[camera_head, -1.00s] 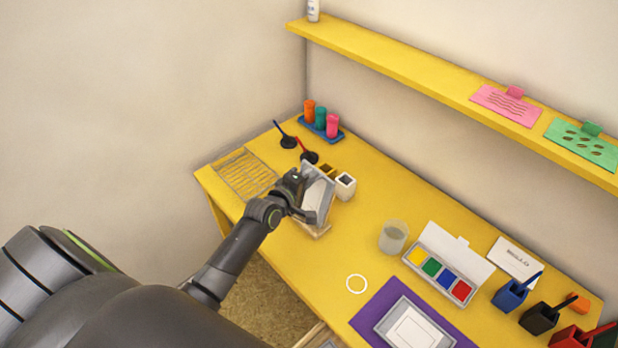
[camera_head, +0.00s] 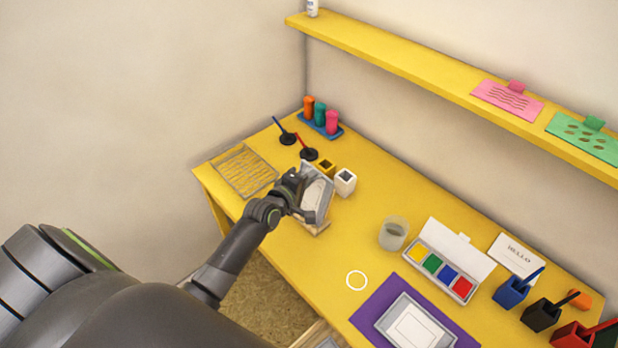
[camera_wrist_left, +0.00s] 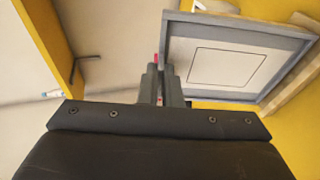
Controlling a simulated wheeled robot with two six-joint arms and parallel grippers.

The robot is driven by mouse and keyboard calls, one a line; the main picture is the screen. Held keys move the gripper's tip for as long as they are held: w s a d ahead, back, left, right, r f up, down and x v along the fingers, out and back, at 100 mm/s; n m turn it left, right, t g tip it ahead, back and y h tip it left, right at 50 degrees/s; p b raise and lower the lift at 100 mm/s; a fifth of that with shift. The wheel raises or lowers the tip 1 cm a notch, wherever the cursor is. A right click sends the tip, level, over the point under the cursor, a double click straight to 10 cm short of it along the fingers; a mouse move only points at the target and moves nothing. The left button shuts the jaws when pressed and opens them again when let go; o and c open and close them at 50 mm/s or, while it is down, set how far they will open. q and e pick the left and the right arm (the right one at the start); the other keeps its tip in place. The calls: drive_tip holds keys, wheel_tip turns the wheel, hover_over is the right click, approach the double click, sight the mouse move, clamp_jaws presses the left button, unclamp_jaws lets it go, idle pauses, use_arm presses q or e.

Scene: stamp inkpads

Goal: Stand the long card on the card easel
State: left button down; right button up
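A white card (camera_wrist_left: 230,65) with a thin dark rectangle on it lies within a grey frame, and it also shows in the head view (camera_head: 316,194). The framed board leans upright at the left of the desk, over a wooden ledge (camera_wrist_left: 298,80) that seems to be the card easel's base (camera_head: 318,229). My left gripper (camera_wrist_left: 160,85) is at the board's edge opposite the ledge, its fingers close together with a narrow gap. In the head view the left gripper (camera_head: 300,194) covers the board's left side. Whether the fingers pinch the edge is unclear. My right gripper is out of view.
White (camera_head: 345,181) and yellow (camera_head: 326,168) small blocks stand just behind the board. A cup (camera_head: 394,233), paint box (camera_head: 461,290) and purple mat (camera_head: 365,316) lie to the right.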

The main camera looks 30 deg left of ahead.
use_arm(q)
drive_tip(key=shift+f, duration=0.2)
idle(0.3)
drive_tip(key=c, duration=1.5)
unclamp_jaws()
drive_tip(key=shift+c, duration=0.2)
drive_tip(key=v, duration=1.7)
drive_tip(key=shift+s+b, duration=0.2)
drive_tip(key=shift+b, duration=0.15)
